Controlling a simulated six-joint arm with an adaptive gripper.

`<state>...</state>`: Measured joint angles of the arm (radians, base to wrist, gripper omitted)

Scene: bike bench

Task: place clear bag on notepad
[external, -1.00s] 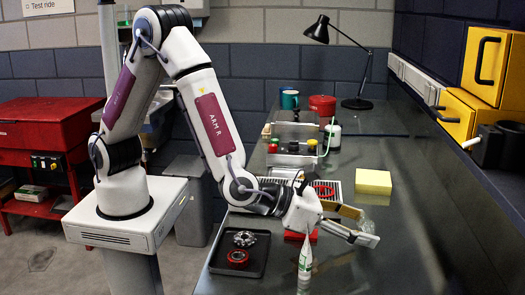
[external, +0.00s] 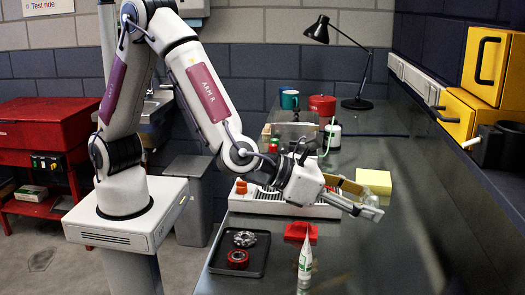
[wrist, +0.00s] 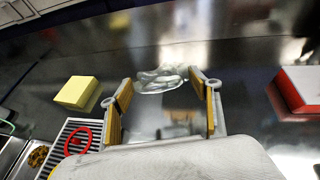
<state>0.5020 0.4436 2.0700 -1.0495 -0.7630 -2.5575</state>
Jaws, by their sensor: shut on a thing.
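The clear bag (external: 378,187) is a crumpled see-through lump at the tips of my gripper (external: 370,201). In the wrist view the bag (wrist: 161,79) lies between and just beyond the two fingertips (wrist: 160,88). My gripper is shut on it with its fingers still well apart, and the bag appears raised above the bench. The yellow notepad (external: 374,174) lies flat on the bench behind the bag, which overlaps its front in the external view. In the wrist view the notepad (wrist: 77,92) is left of the fingers, apart from the bag.
A white tube (external: 305,262) stands upright near a red item (external: 301,232). A black tray (external: 240,268) holds two round parts. A black lamp (external: 345,62) stands far back. The bench right of the notepad is clear.

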